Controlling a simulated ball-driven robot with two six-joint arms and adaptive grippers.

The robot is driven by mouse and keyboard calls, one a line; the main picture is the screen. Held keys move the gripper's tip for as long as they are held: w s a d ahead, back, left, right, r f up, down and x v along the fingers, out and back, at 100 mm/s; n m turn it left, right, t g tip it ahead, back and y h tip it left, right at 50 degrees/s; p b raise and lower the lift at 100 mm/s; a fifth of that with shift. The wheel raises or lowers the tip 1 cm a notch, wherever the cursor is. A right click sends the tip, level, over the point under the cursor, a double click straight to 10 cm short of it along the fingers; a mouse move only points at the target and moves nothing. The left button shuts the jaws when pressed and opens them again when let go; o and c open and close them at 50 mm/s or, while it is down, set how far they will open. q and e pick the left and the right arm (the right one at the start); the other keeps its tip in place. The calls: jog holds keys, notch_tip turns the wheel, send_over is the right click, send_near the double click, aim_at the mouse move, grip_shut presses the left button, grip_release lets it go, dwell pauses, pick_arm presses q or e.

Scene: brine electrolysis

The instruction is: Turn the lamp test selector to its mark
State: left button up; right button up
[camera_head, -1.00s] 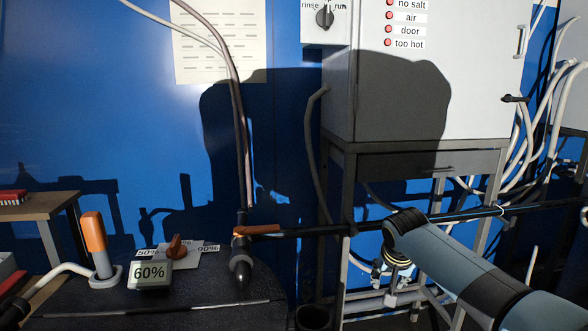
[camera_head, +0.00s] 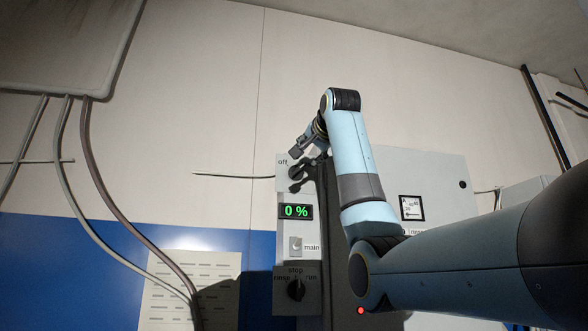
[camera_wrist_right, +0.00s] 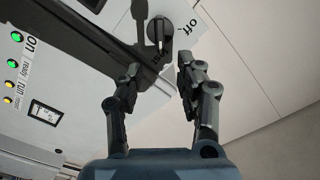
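The lamp test selector (camera_wrist_right: 160,33) is a round black knob with a lighter bar across it, on a pale plate marked "off" in the right wrist view. A second label beside it is partly covered by shadow. In the head view the selector (camera_head: 295,172) is small and dark, below the "off" label at the top of a grey panel. My right gripper (camera_wrist_right: 158,68) is open and empty. Its fingertips point toward the knob, one to each side, and appear short of it. In the head view the gripper (camera_head: 297,169) overlaps the selector. My left gripper is not in view.
Below the selector are a green "0 %" display (camera_head: 296,211), a "main" switch (camera_head: 295,244) and a rinse/stop/run knob (camera_head: 296,289). A grey cabinet (camera_head: 440,178) stands to the right. Lit lamps (camera_wrist_right: 13,63) show in the wrist view.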

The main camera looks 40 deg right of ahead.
aim_at(300, 168)
jog(key=p+x, duration=0.5)
jog(key=x, duration=0.5)
jog(key=shift+r, duration=0.15)
jog(key=shift+w+d+p, duration=0.2)
jog(key=shift+w+p, duration=0.25)
jog(key=shift+w, duration=0.05)
grip_shut()
